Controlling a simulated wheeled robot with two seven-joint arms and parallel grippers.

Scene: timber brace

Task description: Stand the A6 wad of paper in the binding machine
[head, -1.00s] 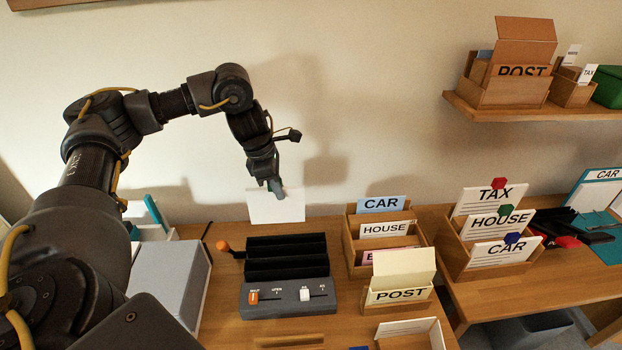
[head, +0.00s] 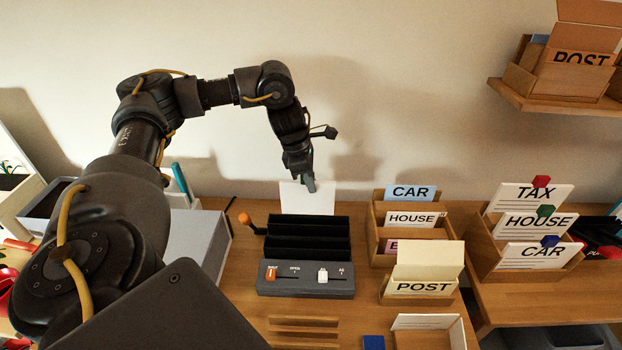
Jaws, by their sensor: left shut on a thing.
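My left gripper (head: 306,184) is shut on the white wad of paper (head: 290,198) and holds it by its top edge. The wad hangs upright at the back of the binding machine (head: 305,284), and its lower edge is hidden behind the machine's back. Whether it touches the machine I cannot tell. The machine is dark grey with black ridged slots, an orange slider and a white slider on its front, and an orange-knobbed lever (head: 246,219) at its left. My right gripper is not in view.
Right of the machine stands a wooden sorter (head: 377,232) with CAR and HOUSE cards, and a POST box (head: 421,288) in front of it. A TAX, HOUSE and CAR rack (head: 485,256) stands further right. A grey box (head: 204,250) is on the left. A wall shelf (head: 560,100) hangs upper right.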

